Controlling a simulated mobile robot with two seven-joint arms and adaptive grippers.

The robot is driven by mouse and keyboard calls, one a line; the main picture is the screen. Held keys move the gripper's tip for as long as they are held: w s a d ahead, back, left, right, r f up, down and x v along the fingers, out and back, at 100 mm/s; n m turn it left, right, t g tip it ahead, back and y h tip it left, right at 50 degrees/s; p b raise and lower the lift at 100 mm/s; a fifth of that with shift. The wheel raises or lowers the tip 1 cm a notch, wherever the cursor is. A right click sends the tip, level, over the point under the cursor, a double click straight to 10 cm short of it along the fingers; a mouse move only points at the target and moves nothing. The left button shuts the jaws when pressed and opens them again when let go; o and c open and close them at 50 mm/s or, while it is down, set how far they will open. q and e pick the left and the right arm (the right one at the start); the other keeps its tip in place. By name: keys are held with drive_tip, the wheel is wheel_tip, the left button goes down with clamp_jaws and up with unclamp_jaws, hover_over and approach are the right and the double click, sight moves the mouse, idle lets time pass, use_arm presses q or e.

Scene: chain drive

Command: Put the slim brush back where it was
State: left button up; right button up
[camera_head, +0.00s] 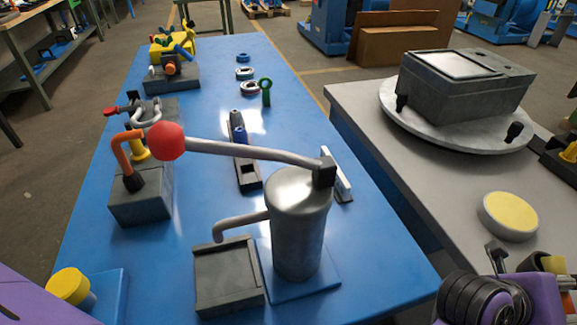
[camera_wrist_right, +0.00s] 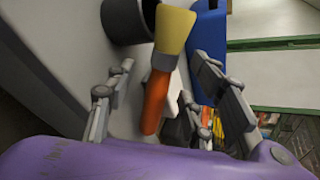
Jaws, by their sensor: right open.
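A brush (camera_wrist_right: 155,95) with a pale yellow head, a dark collar and an orange handle shows in the right wrist view. I cannot tell whether it is the slim one. My right gripper (camera_wrist_right: 162,68) is open, with its fingers on either side of the brush. The brush head overlaps the rim of a dark cup (camera_wrist_right: 127,22); whether it stands in the cup is unclear. In the head view my right gripper (camera_head: 522,262) is at the lower right, with a small tan part beside it, possibly the brush head. My left gripper's fingers are out of view.
The blue table (camera_head: 375,262) carries a grey hand pump (camera_head: 297,235) with a long red-knobbed lever, a grey tray (camera_head: 228,277) and several fixtures. The grey bench (camera_head: 440,185) holds a box on a round turntable (camera_head: 455,130) and a yellow-topped disc (camera_head: 510,216).

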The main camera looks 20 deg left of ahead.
clamp_jaws()
